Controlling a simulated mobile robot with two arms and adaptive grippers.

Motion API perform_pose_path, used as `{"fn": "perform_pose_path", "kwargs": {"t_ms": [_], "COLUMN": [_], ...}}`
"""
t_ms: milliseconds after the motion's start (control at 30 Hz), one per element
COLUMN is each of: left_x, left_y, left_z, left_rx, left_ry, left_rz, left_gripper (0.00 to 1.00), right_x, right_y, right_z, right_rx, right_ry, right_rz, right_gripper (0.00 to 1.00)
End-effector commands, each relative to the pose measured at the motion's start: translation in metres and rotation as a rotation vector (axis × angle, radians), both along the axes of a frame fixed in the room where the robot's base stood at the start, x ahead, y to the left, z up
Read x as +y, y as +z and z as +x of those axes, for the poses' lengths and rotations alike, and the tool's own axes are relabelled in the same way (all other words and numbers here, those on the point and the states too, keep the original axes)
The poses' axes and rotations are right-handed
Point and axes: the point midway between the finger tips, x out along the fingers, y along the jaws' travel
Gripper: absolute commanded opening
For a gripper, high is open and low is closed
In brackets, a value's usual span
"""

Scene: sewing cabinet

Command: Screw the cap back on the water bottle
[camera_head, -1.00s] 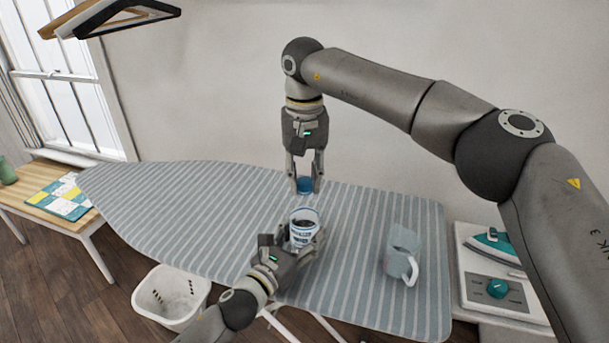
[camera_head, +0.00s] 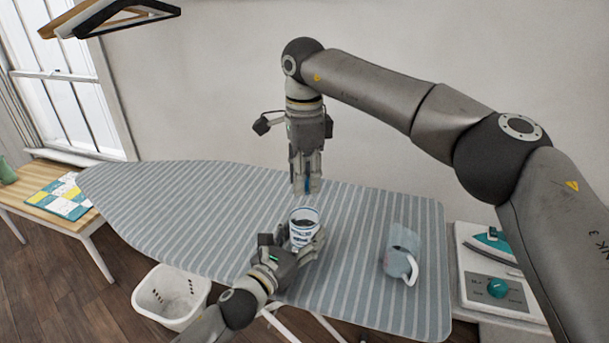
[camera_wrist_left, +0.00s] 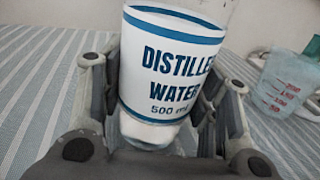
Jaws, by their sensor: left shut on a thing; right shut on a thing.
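An iron (camera_head: 492,245) lies at the far right. The board's left part is clear.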

Motion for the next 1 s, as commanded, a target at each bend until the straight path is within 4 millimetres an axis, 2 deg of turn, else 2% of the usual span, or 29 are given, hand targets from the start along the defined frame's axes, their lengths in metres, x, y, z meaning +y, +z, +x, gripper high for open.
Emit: {"fn": "perform_pose_path", "kwargs": {"t_ms": [1000], "left_x": [-0.0004], "left_y": [0.0001], "left_z": [-0.0003], "left_rx": [-0.002], "left_ry": [-0.001], "left_rz": [0.001], "left_gripper": [0.00], "right_x": [0.0008], "right_y": [-0.0009], "right_z": [0.0002], "right_rx": [-0.002], "right_ry": [-1.756], "right_rz": [0.001], "right_gripper": [0.00]}}
